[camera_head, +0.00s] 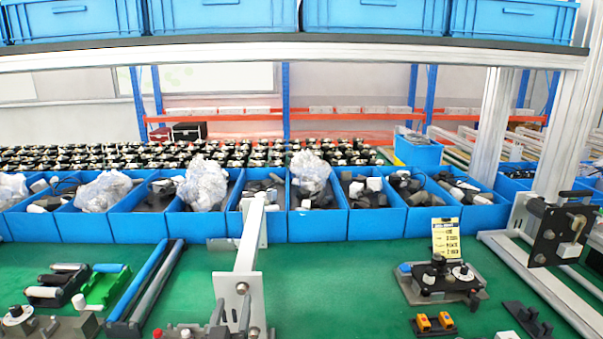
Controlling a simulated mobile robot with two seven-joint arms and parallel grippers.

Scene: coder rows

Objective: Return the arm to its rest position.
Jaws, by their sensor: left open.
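My left gripper (231,309) is at the bottom edge, a little left of centre. Its two dark fingers point up the picture and stand apart, with nothing seen between them. They appear in front of a pale metal bracket (240,285) with an upright post; I cannot tell whether they touch it. Most of my left arm is outside the picture. My right gripper is not in view.
A row of blue bins (137,228) with parts and clear bags crosses the green bench (340,275). A fixture with a yellow card (446,238) stands right. Blue and grey bars (150,285) lie left. An overhead shelf (300,52) holds blue crates. Bare bench lies right of the bracket.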

